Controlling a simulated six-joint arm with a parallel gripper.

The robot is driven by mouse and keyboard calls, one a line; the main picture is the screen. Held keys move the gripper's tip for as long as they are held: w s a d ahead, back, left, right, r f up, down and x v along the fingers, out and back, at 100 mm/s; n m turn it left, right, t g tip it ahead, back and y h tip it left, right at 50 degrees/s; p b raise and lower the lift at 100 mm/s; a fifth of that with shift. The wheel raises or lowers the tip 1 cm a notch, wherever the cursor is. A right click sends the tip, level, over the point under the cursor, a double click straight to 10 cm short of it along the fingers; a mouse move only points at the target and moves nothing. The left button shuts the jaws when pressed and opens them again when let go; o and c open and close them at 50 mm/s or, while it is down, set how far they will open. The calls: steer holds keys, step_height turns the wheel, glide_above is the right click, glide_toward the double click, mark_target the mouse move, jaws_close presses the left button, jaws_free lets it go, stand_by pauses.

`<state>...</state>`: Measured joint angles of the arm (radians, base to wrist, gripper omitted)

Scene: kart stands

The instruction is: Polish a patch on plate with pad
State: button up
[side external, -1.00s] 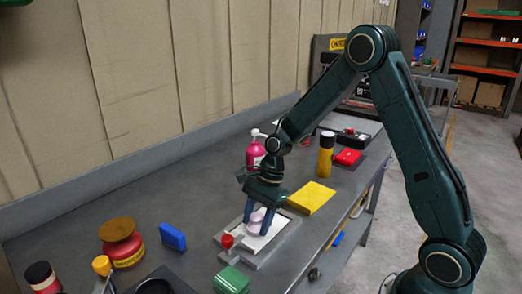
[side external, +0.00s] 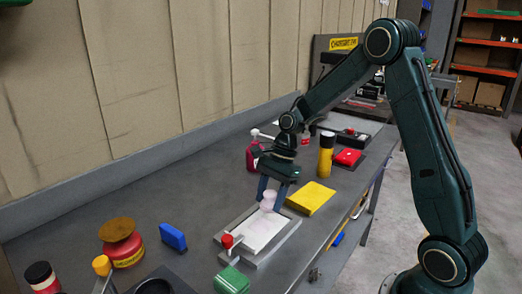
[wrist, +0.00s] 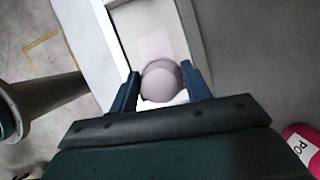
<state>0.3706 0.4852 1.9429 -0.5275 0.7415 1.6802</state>
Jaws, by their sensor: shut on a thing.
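The pad (side external: 268,200) is a pale pink piece with a round knob on top. My gripper (side external: 270,202) is shut on its knob, and the knob also shows between the fingers in the wrist view (wrist: 161,82). The plate (side external: 256,232) is a white rectangle lying in a grey frame. The pad is at the plate's far end; I cannot tell whether it touches the surface. In the wrist view a faint pink patch (wrist: 157,45) shows on the plate beyond the knob. The pad's underside is hidden.
A red-topped knob (side external: 227,241) stands at the frame's near left edge. A green block (side external: 232,280) is close in front. A yellow block (side external: 311,197) lies right of the frame, a pink-red bottle (side external: 253,157) behind my gripper.

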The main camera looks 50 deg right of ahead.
steer(key=shift+r, duration=2.05)
steer(key=shift+w, duration=0.1)
